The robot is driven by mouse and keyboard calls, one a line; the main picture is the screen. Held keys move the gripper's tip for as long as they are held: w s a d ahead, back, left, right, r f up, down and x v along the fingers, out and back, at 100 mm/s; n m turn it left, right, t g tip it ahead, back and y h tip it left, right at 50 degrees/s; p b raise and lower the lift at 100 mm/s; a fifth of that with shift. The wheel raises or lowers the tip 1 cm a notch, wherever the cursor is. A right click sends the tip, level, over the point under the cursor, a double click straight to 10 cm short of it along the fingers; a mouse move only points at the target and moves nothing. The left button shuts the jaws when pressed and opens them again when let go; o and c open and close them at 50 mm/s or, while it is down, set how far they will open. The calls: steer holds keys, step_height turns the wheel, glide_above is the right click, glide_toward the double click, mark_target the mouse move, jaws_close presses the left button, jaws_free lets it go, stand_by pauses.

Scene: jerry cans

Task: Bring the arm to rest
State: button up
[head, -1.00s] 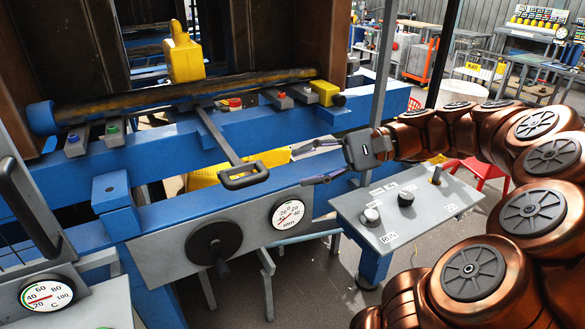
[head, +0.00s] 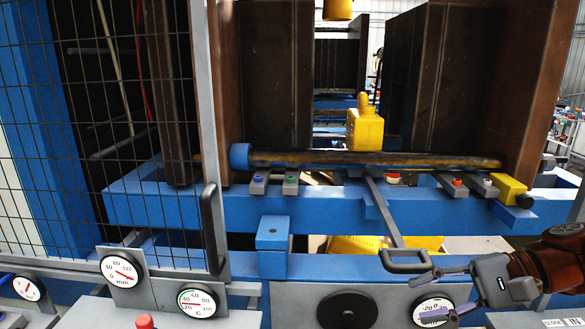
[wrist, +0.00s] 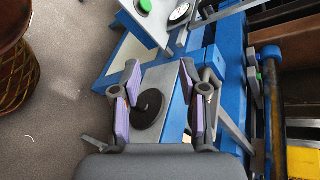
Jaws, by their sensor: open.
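My gripper (head: 444,295) is at the lower right of the head view, at the end of my copper-coloured arm. Its two purple-padded fingers are spread apart with nothing between them. In the wrist view my gripper (wrist: 165,100) is also open and empty, with the grey panel and its black handwheel (wrist: 148,108) beyond the fingers. In the head view the fingertips appear close to the grey lever handle (head: 406,262) and a round gauge (head: 433,311); I cannot tell whether they touch.
A yellow jerry can (head: 365,128) stands upright above the dark bar between brown mould halves. Blue beams (head: 330,210) cross the machine. A mesh guard (head: 90,130) with a black handle is at left. Gauges and a red button (head: 145,321) are at lower left. Grey floor (wrist: 50,120) is open.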

steer(key=s+a+f+n+g+h, duration=0.55)
steer(key=s+a+f+h, duration=0.3)
steer(key=s+f, duration=0.3)
steer(key=s+d+f+n+t+h, duration=0.1)
steer(key=s+d+f+n+h, duration=0.2)
steer(key=s+d+h, duration=0.1)
steer(key=shift+s+f+p, duration=0.15)
steer(key=shift+s+p, duration=0.2)
steer(key=shift+s, duration=0.4)
